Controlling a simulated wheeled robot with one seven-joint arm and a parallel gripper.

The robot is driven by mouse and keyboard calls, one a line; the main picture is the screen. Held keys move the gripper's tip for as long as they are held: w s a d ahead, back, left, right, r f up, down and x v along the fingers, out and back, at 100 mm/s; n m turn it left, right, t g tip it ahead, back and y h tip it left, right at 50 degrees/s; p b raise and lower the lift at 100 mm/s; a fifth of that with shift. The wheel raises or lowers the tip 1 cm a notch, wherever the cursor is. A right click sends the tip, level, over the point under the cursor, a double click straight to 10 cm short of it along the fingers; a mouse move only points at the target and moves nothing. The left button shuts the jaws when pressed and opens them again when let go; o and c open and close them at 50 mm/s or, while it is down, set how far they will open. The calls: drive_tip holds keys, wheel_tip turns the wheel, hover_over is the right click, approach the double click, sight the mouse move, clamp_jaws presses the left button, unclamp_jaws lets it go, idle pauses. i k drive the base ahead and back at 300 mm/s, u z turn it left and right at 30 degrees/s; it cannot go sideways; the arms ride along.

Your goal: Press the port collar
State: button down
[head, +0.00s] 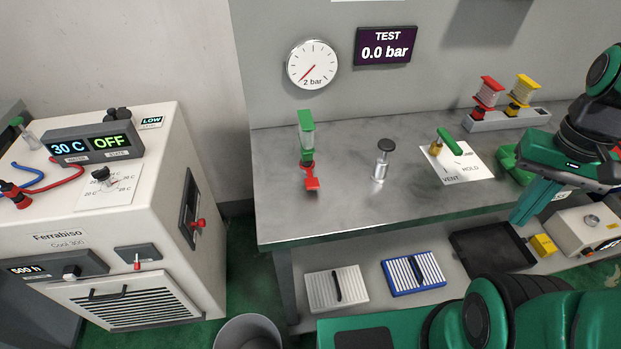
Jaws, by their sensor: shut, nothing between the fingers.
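A silver upright fitting with a dark round cap (382,162) stands on the grey workbench (300,222), near its middle. It looks like the port, but I cannot clearly tell a separate collar on it. To its left stands a clear cylinder with a green top and a red base (307,148). My gripper (520,218) is at the right, over the front part of the bench. Its teal fingers are together and empty, pointing down. It is well apart from the silver fitting.
A valve with a green lever (448,142) sits on a VENT/HOLD plate. Red and yellow spools (488,93) stand at the back right. A gauge (313,64) and a 0.0 bar display (386,46) hang on the wall. The bench front left is clear. A white chiller (120,215) stands left.

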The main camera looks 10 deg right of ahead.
sight(312, 184)
drive_tip(key=z, duration=1.95)
drive_tip(key=k, duration=1.4)
drive_tip(key=u, duration=2.55)
